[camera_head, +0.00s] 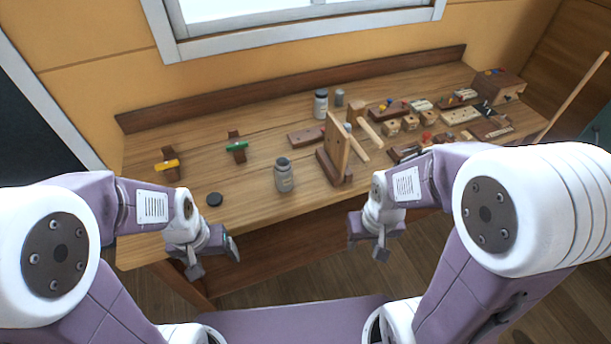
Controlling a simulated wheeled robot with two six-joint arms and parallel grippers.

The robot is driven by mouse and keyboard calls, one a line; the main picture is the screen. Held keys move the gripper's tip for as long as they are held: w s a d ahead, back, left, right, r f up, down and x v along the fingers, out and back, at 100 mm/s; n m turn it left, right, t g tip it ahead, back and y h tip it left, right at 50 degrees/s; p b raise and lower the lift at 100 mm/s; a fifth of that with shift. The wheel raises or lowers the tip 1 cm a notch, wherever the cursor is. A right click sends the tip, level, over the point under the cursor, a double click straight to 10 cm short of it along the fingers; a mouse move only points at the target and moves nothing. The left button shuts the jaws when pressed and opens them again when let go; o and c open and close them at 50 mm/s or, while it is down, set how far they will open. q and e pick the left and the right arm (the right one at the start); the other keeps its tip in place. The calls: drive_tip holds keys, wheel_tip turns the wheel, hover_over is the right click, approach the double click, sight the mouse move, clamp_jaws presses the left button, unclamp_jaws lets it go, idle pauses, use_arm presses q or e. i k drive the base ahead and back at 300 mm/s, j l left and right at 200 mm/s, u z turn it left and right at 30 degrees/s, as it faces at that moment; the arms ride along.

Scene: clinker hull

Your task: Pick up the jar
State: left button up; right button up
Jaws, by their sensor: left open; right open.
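A grey jar (284,176) with an open-looking top stands upright near the front of the wooden bench, between my two grippers. A dark round disc (214,199), perhaps its lid, lies flat to its left. A second jar (321,104), pale with a dark cap, stands farther back beside a small grey cylinder (339,97). My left gripper (215,262) is open and empty in front of the bench's front edge, left of the grey jar. My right gripper (367,246) is open and empty, right of the grey jar and also before the edge. Neither touches a jar.
An upright wooden board with pegs (337,148) stands just right of the grey jar. Small blocks and wooden trays crowd the bench's right side. The bench (255,207) is clear around the grey jar's front.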

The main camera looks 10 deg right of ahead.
sight(284, 169)
drive_tip(key=j+z, duration=0.35)
drive_tip(key=j, duration=0.2)
drive_tip(key=j+z, duration=0.35)
drive_tip(key=j, duration=0.25)
